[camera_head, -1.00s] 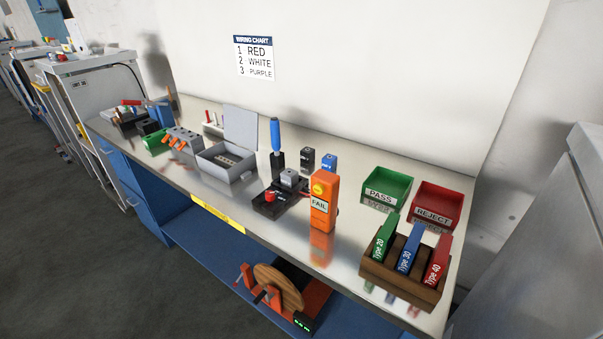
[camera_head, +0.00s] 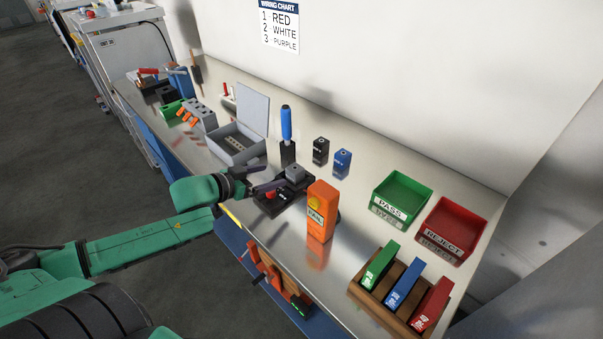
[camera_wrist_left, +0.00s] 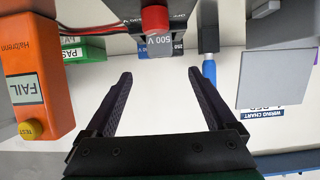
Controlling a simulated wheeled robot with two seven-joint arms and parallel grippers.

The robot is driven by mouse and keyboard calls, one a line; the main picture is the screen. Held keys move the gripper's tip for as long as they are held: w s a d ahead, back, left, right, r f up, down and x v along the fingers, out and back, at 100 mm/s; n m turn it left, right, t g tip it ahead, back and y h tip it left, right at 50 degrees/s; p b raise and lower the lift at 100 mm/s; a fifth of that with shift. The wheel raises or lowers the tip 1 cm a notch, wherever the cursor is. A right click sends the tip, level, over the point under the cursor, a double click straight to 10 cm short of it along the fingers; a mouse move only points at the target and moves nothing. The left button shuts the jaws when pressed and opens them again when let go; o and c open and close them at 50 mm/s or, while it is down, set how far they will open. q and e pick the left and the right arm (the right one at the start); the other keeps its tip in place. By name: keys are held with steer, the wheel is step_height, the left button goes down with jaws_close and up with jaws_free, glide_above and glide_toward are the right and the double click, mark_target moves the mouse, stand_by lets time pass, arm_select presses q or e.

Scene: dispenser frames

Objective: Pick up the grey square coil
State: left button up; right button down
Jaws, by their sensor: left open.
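The grey square coil (camera_head: 296,172) sits on the black test fixture (camera_head: 268,206), behind the fixture's red knob (camera_head: 269,195). My left gripper (camera_head: 275,176) is open and empty, with its fingers pointing toward the fixture from the left. In the left wrist view, the open fingers (camera_wrist_left: 158,80) frame pale background, and the fixture's red knob (camera_wrist_left: 155,18) shows beyond them near the top. The coil's outline is hard to separate from the fixture there. The gap between fingers and coil is hard to judge. My right gripper is not seen.
The orange FAIL tester (camera_head: 320,208) stands close to the right of the fixture. A blue-handled tool (camera_head: 286,125) stands upright behind it. Two small blocks, black (camera_head: 320,151) and blue (camera_head: 342,162), stand behind. The grey open-lid box (camera_head: 236,149) lies to the left.

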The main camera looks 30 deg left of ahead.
mark_target(293, 169)
arm_select(q)
steer(key=shift+b+x, duration=0.65)
steer(key=shift+x, duration=0.35)
steer(key=x, duration=0.3)
steer(key=shift+w+f, duration=0.15)
steer(key=shift+w, duration=0.2)
steer(key=shift+w+d, duration=0.1)
steer(key=shift+w, duration=0.05)
steer(key=x, duration=0.5)
steer(key=shift+w+d+f+p, duration=0.1)
steer(key=shift+f+p, duration=0.1)
steer(key=shift+p, duration=0.1)
steer(key=shift+c, duration=1.2)
steer(key=shift+r, duration=0.1)
jaws_close()
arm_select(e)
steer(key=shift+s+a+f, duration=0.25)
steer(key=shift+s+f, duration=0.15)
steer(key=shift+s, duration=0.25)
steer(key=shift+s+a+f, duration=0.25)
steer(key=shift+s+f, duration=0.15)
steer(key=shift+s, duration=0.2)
arm_select(q)
steer(key=shift+r, duration=0.1)
